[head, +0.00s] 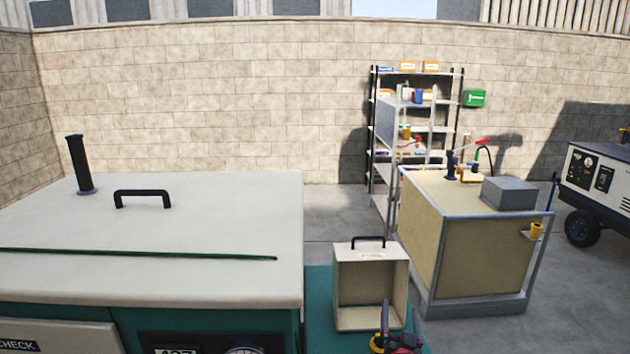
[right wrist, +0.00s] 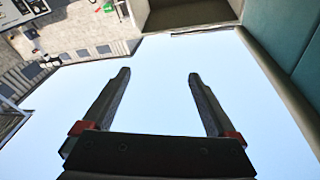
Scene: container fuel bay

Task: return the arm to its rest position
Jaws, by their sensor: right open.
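My right gripper (head: 401,320) shows at the bottom edge of the head view, in front of the lower part of a beige open-fronted box with a dark handle (head: 370,255). Its two dark fingers stand apart with red parts near their bases. In the right wrist view the gripper (right wrist: 158,75) is open, with nothing between the fingers, against a plain pale-blue area. Whether the fingers touch the box cannot be told. The rest of the right arm is cut off by the frame. My left gripper is not in view.
A large white-topped teal unit (head: 220,210) with a handle and a green rod fills the left. A tan cabinet (head: 480,265) with a grey box on top stands right of the beige box. Behind are a shelf rack (head: 440,100) and block wall; a generator trailer (head: 600,180) stands far right.

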